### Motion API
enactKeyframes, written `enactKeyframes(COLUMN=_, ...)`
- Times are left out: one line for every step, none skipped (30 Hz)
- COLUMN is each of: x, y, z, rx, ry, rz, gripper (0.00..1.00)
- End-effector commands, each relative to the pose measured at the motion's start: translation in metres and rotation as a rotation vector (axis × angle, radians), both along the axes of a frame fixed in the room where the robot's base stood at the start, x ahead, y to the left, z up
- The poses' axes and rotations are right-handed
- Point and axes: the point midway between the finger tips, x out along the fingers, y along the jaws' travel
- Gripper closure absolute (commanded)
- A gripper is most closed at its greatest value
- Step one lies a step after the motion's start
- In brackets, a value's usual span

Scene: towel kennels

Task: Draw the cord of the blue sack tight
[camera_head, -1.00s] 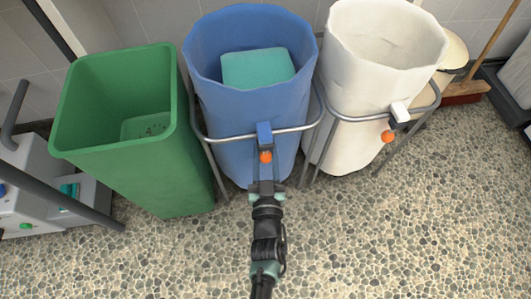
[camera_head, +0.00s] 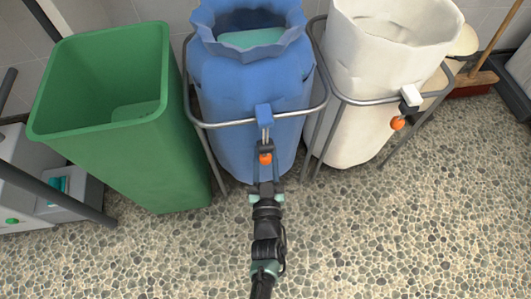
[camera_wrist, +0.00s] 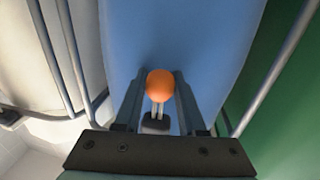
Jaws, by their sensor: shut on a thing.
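The blue sack (camera_head: 250,85) stands in a grey metal frame (camera_head: 212,123). Its mouth is gathered and narrower than its body, with a ruffled rim, and a teal block (camera_head: 250,39) shows inside. My gripper (camera_head: 265,162) is shut on the orange ball in front of the sack, below the rail. In the wrist view the orange ball (camera_wrist: 160,84) sits between the fingers, with the pale cord and a dark piece behind it.
A green bin (camera_head: 120,150) stands close on the left. A white sack (camera_head: 355,125) in a similar frame stands on the right, with its own orange ball (camera_head: 397,123). A broom (camera_head: 475,80) is at the back right. The pebbled floor (camera_head: 400,230) in front is clear.

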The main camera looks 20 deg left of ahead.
Motion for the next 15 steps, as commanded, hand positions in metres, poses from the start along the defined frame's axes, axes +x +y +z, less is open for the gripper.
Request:
enactKeyframes(x=-0.0007, y=-0.0004, z=-0.0182, rx=-0.002, ry=0.007, rz=-0.001, gripper=1.00)
enactKeyframes(x=-0.0008, y=-0.0005, z=-0.0215, rx=-0.002, ry=0.008, rz=-0.001, gripper=1.00)
enactKeyframes(x=-0.0009, y=-0.0005, z=-0.0243, rx=-0.002, ry=0.007, rz=-0.001, gripper=1.00)
enactKeyframes(x=-0.0009, y=-0.0005, z=-0.0255, rx=-0.002, ry=0.007, rz=-0.001, gripper=1.00)
enactKeyframes(x=-0.0010, y=-0.0004, z=-0.0261, rx=-0.003, ry=0.006, rz=-0.001, gripper=1.00)
enactKeyframes(x=-0.0011, y=-0.0005, z=-0.0263, rx=-0.003, ry=0.006, rz=-0.001, gripper=1.00)
enactKeyframes(x=-0.0012, y=-0.0004, z=-0.0262, rx=-0.003, ry=0.007, rz=-0.001, gripper=1.00)
enactKeyframes(x=-0.0013, y=-0.0005, z=-0.0260, rx=-0.004, ry=0.008, rz=-0.001, gripper=1.00)
enactKeyframes(x=-0.0014, y=-0.0005, z=-0.0258, rx=-0.004, ry=0.009, rz=-0.001, gripper=1.00)
enactKeyframes(x=-0.0014, y=-0.0005, z=-0.0259, rx=-0.005, ry=0.010, rz=-0.001, gripper=1.00)
enactKeyframes(x=-0.0015, y=-0.0006, z=-0.0261, rx=-0.005, ry=0.011, rz=-0.001, gripper=1.00)
enactKeyframes(x=-0.0015, y=-0.0006, z=-0.0264, rx=-0.006, ry=0.012, rz=-0.001, gripper=1.00)
enactKeyframes(x=-0.0016, y=-0.0005, z=-0.0266, rx=-0.006, ry=0.012, rz=-0.001, gripper=1.00)
enactKeyframes(x=-0.0017, y=-0.0005, z=-0.0267, rx=-0.006, ry=0.013, rz=-0.001, gripper=1.00)
enactKeyframes(x=-0.0016, y=-0.0006, z=-0.0269, rx=-0.006, ry=0.013, rz=-0.001, gripper=0.55)
